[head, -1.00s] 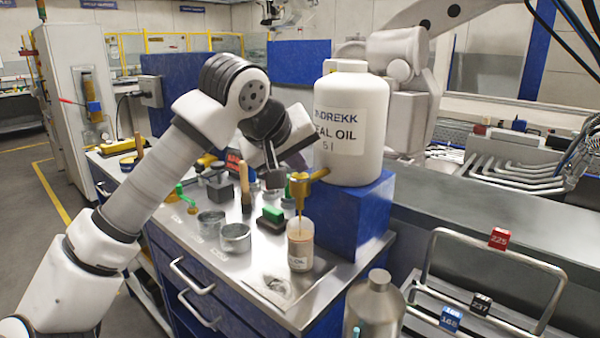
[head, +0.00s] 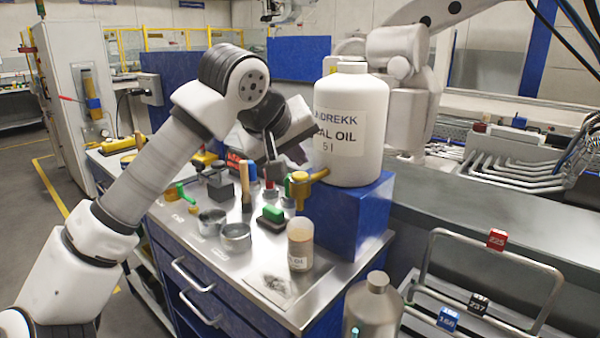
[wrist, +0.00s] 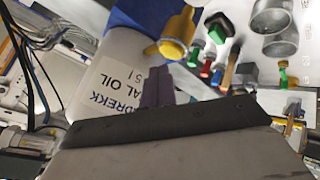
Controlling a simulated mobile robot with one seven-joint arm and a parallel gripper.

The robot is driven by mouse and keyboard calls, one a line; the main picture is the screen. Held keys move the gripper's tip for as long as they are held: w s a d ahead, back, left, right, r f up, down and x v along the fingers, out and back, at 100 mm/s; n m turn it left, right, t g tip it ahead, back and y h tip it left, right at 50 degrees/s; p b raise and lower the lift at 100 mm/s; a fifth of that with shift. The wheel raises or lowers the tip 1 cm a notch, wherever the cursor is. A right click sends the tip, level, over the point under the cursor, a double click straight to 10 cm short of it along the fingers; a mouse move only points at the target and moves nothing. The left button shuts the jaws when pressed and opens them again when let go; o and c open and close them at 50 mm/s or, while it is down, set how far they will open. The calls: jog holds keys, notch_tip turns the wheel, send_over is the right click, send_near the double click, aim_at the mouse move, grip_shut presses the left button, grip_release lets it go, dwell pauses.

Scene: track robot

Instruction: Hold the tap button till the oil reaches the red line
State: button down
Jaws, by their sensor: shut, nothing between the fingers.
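The white oil container (head: 352,105), labelled seal oil, stands on a blue block. Its yellow tap (head: 308,182) points down over a small labelled bottle (head: 300,246); a green part shows at the tap's left side. No oil stream shows now. The bottle holds brownish oil, but the level and red line are too small to tell. My gripper (head: 295,153) is shut and empty, above the tap and left of the container, apart from the tap. In the wrist view its purple fingers (wrist: 157,88) lie in front of the container, below the yellow tap (wrist: 180,33).
Metal cups (head: 235,236), a green-topped block (head: 272,216) and several small tools stand on the steel bench left of the bottle. A metal bottle (head: 374,305) and a rail with numbered tags (head: 497,240) are at front right. The bench front has some bare room.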

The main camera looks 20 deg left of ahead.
aim_at(297, 176)
jog(key=shift+r, duration=0.1)
notch_tip(297, 176, up, 5)
jog(key=p, duration=0.4)
dwell(0.4)
